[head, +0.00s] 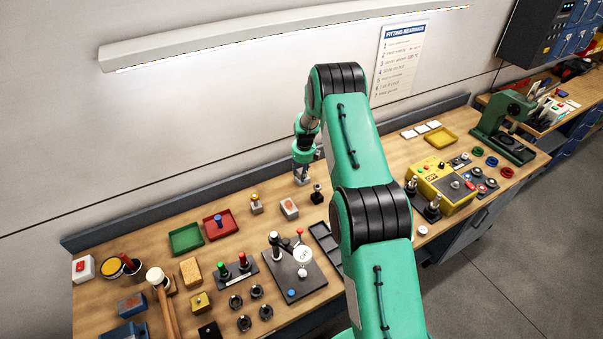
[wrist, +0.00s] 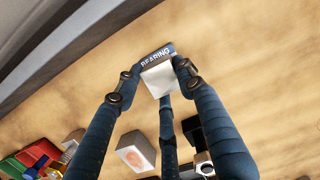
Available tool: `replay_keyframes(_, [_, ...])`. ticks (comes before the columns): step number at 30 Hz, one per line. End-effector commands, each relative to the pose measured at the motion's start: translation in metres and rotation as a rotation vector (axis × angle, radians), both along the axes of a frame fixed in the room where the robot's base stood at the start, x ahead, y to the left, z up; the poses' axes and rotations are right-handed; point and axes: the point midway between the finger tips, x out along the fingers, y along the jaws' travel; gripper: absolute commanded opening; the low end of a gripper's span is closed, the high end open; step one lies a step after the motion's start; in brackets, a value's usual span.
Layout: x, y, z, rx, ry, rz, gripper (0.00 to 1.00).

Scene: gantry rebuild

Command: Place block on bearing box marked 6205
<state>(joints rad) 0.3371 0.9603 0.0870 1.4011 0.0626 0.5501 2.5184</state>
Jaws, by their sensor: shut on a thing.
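My gripper (head: 302,174) is over the back of the workbench, pointing down. In the wrist view its dark fingers (wrist: 155,80) close around a small box with a white face and a dark blue side lettered BEARING (wrist: 158,68). No number is readable on it. A tan block (head: 190,271) lies on the front left of the bench. Three small white pieces (head: 421,129) lie at the back right, too small to read. I cannot tell which piece is marked 6205.
A pale box with a reddish mark (head: 289,208) stands near my gripper and also shows in the wrist view (wrist: 137,152). Green (head: 186,238) and red (head: 221,224) trays are to the left. A yellow control box (head: 440,186) is to the right. Bare wood surrounds the held box.

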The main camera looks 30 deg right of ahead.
Motion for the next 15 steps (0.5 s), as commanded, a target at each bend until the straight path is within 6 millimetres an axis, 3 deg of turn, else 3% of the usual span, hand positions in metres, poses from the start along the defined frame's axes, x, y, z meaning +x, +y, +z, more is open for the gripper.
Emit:
replay_keyframes(4, [0.0008, -0.0002, -0.0024, -0.001, -0.001, 0.0, 0.0])
replay_keyframes(5, [0.0, 0.0001, -0.003, 0.0, 0.0, 0.0, 0.42])
replay_keyframes(7, [0.0, 0.0, -0.0026, 0.0, 0.0, 0.0, 0.56])
replay_keyframes(15, [0.0, 0.0001, -0.0024, 0.0, 0.0, 0.0, 0.57])
